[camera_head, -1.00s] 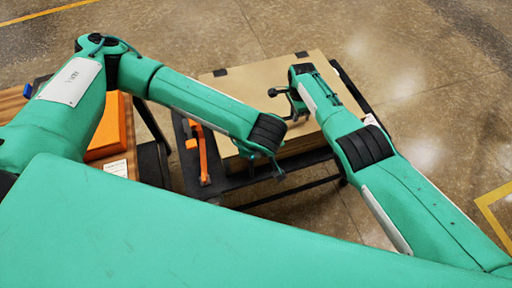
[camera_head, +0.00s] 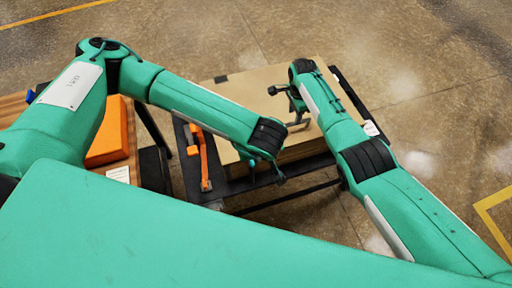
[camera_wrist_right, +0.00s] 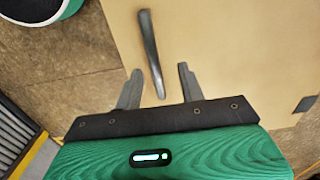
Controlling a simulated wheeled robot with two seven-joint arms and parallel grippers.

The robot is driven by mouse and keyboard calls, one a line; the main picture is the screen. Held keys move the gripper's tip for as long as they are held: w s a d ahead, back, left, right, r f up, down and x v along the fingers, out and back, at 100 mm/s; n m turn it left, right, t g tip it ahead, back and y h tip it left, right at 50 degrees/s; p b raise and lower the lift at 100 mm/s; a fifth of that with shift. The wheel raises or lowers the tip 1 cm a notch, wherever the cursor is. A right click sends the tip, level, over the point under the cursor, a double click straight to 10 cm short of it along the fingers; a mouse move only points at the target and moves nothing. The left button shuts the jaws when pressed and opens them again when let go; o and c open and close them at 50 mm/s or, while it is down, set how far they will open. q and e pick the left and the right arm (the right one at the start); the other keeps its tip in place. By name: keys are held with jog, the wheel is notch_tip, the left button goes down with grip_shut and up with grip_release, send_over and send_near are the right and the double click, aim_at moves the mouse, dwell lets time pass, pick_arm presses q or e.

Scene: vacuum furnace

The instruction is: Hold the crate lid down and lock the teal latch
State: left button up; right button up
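The crate lid (camera_head: 243,90) is a flat tan panel, lying on the crate in the head view; it also fills much of the right wrist view (camera_wrist_right: 225,45). A grey metal bar (camera_wrist_right: 151,52), apparently a handle, shows over the lid there. My right gripper (camera_wrist_right: 158,82) is open, its fingers apart on either side of the bar's near end; I cannot tell if they touch the lid. In the head view my right gripper (camera_head: 297,122) is over the lid. My left gripper (camera_head: 265,168) is at the lid's front edge, its fingers mostly hidden. I cannot make out the teal latch.
The crate sits on a dark cart (camera_head: 245,186). An orange lever-like piece (camera_head: 203,158) is on the cart left of the lid. Farther left, an orange block (camera_head: 108,140) rests on a wooden surface. Open floor (camera_head: 400,75) lies behind and right.

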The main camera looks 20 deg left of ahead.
notch_tip(320, 180, up, 10)
jog(key=shift+f, duration=0.25)
jog(key=shift+f, duration=0.1)
